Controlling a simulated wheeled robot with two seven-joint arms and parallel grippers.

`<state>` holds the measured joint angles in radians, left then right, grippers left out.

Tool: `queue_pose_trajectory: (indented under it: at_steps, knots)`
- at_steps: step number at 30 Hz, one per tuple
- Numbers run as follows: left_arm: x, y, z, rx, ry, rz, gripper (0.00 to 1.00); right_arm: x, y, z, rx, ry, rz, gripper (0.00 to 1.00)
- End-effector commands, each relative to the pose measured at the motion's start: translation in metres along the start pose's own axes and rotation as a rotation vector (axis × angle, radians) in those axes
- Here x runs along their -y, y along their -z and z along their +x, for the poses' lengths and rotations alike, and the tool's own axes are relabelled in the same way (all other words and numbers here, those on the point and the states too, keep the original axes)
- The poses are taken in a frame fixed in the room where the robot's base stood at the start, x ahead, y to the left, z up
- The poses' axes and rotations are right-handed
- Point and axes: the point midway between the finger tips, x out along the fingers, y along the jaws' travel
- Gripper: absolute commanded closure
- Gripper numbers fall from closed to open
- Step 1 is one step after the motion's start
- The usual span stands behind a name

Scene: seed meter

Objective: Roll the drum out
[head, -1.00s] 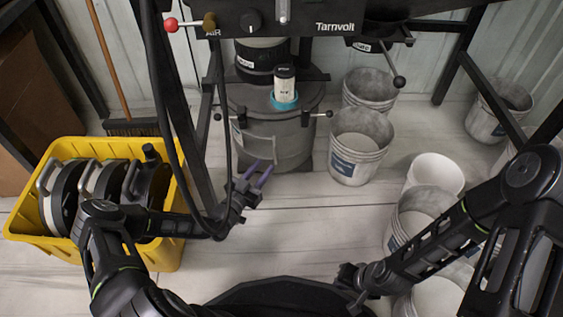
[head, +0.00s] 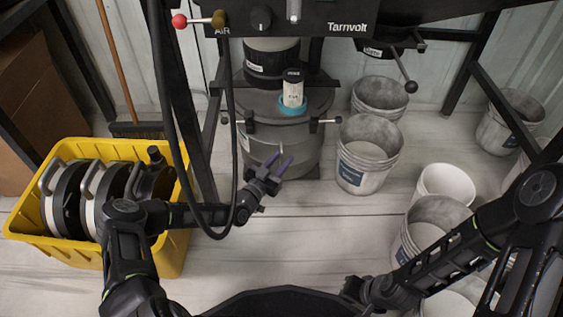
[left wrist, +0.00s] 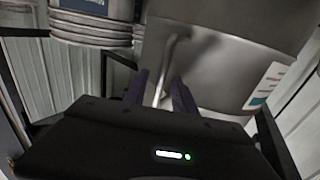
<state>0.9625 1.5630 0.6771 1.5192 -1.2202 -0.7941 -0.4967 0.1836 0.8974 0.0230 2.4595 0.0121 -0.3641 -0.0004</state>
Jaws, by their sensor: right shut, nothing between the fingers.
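The grey metal drum (head: 306,148) stands upright on the floor under the machine, its lid on and a clear cup with a blue ring (head: 293,92) on top. A bar handle on the drum's front shows in the left wrist view (left wrist: 168,60). My left gripper (head: 279,160) is in front of the drum with its two purple fingers apart. In the left wrist view the handle's bar runs down between the fingers (left wrist: 158,82); whether they touch it I cannot tell. My right gripper (head: 354,291) is shut and empty, low near my base, away from the drum.
A yellow bin (head: 95,252) with several round metal plates stands at the left. Grey buckets (head: 366,160) and a white bucket (head: 444,183) stand to the right. A black cable (head: 236,150) hangs near my left forearm. The floor in front of the drum is clear.

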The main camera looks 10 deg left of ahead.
Motion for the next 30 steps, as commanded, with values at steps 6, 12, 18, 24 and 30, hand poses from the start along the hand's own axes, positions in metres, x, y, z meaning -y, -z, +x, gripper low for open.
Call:
queue_pose_trajectory:
  at_steps: [6, 12, 18, 24, 30]
  knots:
    - [0.0002, 0.0006, 0.0014, 0.000, 0.001, 0.000, 0.68, 0.0001, 0.0002, 0.0000, 0.000, 0.000, 0.000, 1.00]
    - [0.0002, 0.0005, 0.0012, 0.000, 0.001, 0.000, 0.80, 0.0000, 0.0001, 0.0000, 0.000, 0.000, 0.000, 1.00]
    - [0.0002, 0.0004, 0.0011, 0.000, 0.001, 0.000, 0.96, 0.0000, 0.0000, 0.0001, 0.000, 0.000, 0.000, 1.00]
    - [0.0002, 0.0004, 0.0011, 0.000, 0.000, 0.000, 1.00, 0.0000, -0.0001, 0.0001, 0.000, 0.000, 0.000, 1.00]
    - [0.0002, 0.0004, 0.0010, 0.000, 0.001, 0.000, 1.00, -0.0001, -0.0002, 0.0001, 0.000, 0.000, 0.000, 1.00]
